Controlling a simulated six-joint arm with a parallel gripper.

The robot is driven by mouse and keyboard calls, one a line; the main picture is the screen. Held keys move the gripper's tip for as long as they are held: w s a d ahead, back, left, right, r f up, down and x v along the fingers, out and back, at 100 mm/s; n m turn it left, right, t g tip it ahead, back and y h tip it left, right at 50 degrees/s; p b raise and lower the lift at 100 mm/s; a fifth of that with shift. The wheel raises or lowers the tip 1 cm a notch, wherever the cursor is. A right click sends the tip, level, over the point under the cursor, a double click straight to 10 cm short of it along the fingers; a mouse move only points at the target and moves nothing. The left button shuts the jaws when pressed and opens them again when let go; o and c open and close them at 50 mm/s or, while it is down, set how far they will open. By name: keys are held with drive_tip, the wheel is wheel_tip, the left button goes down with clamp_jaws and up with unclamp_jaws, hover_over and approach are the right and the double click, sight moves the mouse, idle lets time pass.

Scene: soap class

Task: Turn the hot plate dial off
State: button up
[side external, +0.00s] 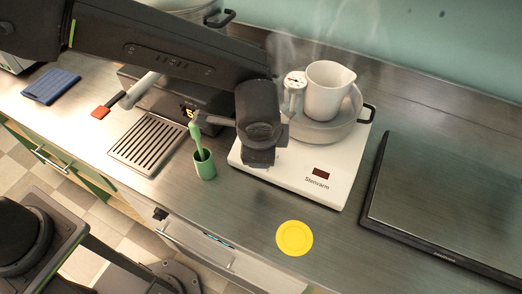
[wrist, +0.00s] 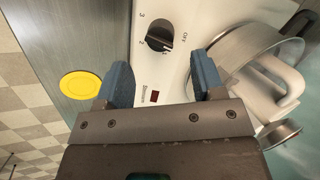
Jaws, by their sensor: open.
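The white hot plate (side external: 318,192) stands on the steel counter with a small dark red display on its front. In the wrist view its black dial (wrist: 159,38) shows on the white panel (wrist: 150,70), with OFF, 2 and 3 printed around it. The dial's pointer seems to be turned away from OFF, but I cannot read the exact setting. My gripper (wrist: 162,82) is open and empty, its two blue fingertips apart, with the dial ahead of the gap and not touched. In the side view my gripper (side external: 258,160) is over the hot plate's left part and hides the dial.
A pan (side external: 325,130) on the plate holds a white jug (side external: 328,90) and a thermometer (side external: 294,84); steam rises there. A green cup (side external: 205,166) stands left, a yellow disc (side external: 294,238) in front, a dark-edged slab (side external: 450,200) right.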

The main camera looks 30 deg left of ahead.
drive_tip(key=x, duration=0.6)
drive_tip(key=shift+c, duration=0.2)
drive_tip(key=shift+r, duration=0.1)
drive_tip(key=c, duration=0.9)
drive_tip(key=shift+o, duration=0.2)
drive_tip(key=shift+n+h, duration=0.3)
drive_tip(key=shift+n, duration=1)
drive_tip(key=o, duration=0.9)
